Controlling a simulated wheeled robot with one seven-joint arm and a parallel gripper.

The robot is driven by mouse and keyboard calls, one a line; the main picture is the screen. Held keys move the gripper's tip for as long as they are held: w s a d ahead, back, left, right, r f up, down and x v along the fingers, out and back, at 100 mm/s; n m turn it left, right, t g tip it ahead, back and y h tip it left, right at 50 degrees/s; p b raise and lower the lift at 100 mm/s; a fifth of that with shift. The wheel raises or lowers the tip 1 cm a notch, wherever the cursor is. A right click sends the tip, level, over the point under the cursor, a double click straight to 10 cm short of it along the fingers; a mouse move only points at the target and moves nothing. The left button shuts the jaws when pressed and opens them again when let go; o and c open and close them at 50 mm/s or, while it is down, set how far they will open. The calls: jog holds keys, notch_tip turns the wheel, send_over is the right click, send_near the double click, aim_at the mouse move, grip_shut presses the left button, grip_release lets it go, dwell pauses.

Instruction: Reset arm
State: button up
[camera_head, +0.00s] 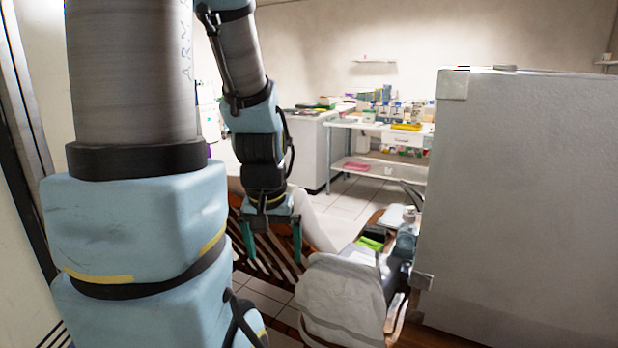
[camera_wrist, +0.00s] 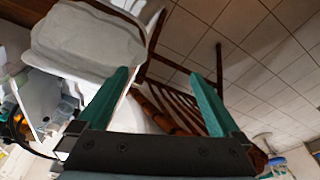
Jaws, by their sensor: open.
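My gripper (camera_head: 270,238) hangs down from the arm in the head view, near the middle left. Its two green fingers are apart, with nothing between them. In the wrist view, my gripper (camera_wrist: 160,95) also shows open and empty. My blue and grey arm links fill the left side of the head view and hide part of the room there.
A chair with a pale cover (camera_head: 345,300) stands below and right of my gripper; it also shows in the wrist view (camera_wrist: 88,40). A slatted wooden piece (camera_head: 262,250) is behind the fingers. A large grey cabinet (camera_head: 520,200) blocks the right. Tiled floor (camera_head: 350,205) lies beyond.

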notch_tip(320, 180, down, 16)
jog(key=s+b, duration=0.1)
jog(key=b, duration=1.3)
jog(key=w+p+v, duration=0.2)
jog(key=p+v, duration=1)
jog(key=p, duration=0.1)
jog(key=shift+d+r+g, duration=0.15)
jog(key=shift+r+g, duration=0.25)
jog(key=shift+r, duration=0.1)
jog(key=shift+w, duration=0.15)
